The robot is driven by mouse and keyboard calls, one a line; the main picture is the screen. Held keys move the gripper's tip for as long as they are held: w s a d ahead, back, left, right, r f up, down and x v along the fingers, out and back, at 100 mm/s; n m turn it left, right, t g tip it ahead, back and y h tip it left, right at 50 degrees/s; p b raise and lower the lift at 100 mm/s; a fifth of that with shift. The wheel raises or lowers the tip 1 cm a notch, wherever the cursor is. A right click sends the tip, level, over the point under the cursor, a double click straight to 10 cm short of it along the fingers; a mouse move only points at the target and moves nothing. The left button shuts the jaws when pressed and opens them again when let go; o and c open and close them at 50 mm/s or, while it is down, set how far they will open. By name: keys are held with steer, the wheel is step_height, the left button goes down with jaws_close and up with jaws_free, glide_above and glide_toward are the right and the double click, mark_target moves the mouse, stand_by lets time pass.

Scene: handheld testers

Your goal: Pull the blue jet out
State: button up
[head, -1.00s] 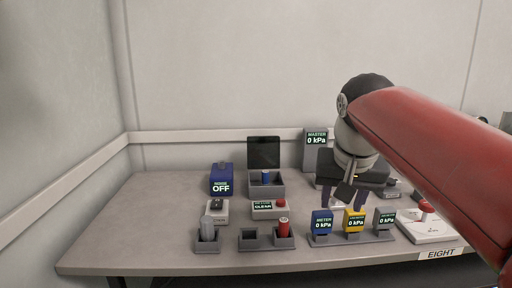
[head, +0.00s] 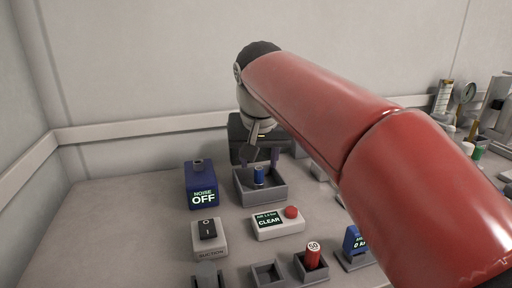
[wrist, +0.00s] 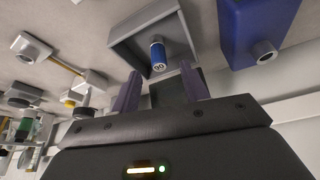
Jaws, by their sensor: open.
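The blue jet (head: 259,176) is a small blue cylinder standing upright in a grey open box (head: 280,191). In the wrist view the blue jet (wrist: 157,52) shows a pale end marked "90", inside the grey box (wrist: 125,45). My gripper (head: 259,157) is open and empty at the box, its two purple fingers apart. In the wrist view the fingertips of my gripper (wrist: 160,71) appear on either side of the line to the jet, with the jet just beyond them. No contact shows. The box's lid is hidden behind my gripper in the head view.
A blue noise box (head: 201,185) reading OFF stands close left of the grey box. A suction switch (head: 209,238) and a CLEAR unit with a red button (head: 270,224) are in front. A red jet (head: 313,255) stands in a holder nearer me. My arm covers the right side.

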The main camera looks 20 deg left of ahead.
mark_target(259, 168)
steer(key=shift+x, duration=2.1)
steer(key=shift+c, duration=0.4)
jaws_close()
